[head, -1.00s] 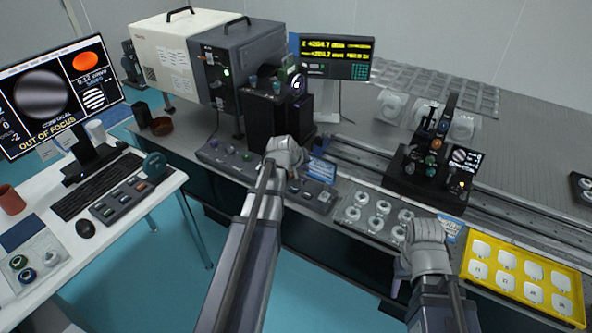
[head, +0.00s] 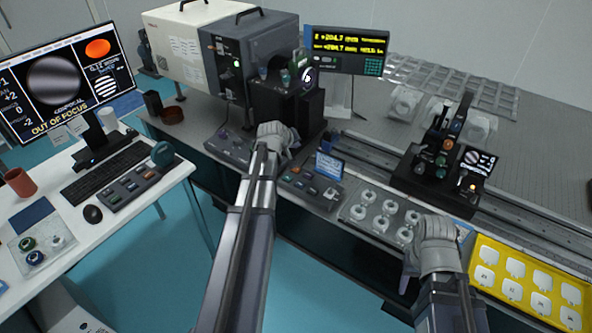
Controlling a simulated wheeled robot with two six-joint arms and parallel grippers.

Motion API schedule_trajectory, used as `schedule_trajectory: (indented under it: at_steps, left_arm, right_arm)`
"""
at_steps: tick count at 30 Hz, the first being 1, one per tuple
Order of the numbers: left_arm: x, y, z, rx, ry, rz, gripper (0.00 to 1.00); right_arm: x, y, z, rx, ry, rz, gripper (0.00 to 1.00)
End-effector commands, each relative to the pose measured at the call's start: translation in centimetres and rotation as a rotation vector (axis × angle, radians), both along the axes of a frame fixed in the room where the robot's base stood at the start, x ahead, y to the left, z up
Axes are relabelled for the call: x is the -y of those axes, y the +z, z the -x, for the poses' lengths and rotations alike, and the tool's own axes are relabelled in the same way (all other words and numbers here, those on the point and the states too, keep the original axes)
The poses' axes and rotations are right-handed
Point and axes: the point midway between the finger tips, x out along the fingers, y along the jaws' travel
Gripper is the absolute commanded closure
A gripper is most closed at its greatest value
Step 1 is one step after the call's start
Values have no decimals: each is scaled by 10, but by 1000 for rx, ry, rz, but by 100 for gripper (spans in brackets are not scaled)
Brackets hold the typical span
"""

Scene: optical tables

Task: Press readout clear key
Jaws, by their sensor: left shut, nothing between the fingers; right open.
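The readout (head: 343,52) is a dark box with yellow digits at the back of the optical table. Its keypad of small teal keys (head: 373,67) is at its lower right. I cannot make out which key is the clear key. My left gripper (head: 274,138) is shut and empty, over the front of the table before the black instrument block, well short of the readout in the picture. Its fingertips are largely hidden by its own wrist. My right gripper (head: 418,262) is open and empty, by the table's front edge near the tray of round parts.
A control strip with coloured buttons (head: 311,187) lies along the front edge. The black instrument block (head: 287,105) stands between my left gripper and the readout. A tray of round parts (head: 352,215), a yellow tray (head: 476,262) and a rail-mounted stage (head: 430,185) are to the right.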

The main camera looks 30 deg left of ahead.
Motion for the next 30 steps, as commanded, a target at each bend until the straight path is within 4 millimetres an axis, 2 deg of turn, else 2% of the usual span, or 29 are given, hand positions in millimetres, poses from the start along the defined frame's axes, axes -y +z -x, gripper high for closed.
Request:
schedule_trajectory:
  at_steps: [18,23,30]
  left_arm:
    - [0,-77,0,0,-1,-1,100]
    - [0,-85,0,0,-1,-1,100]
    - [0,-84,0,0,-1,-1,100]
  right_arm:
    - [0,-77,0,0,0,0,50]
    - [0,-84,0,0,0,0,50]
    - [0,-84,0,0,0,0,50]
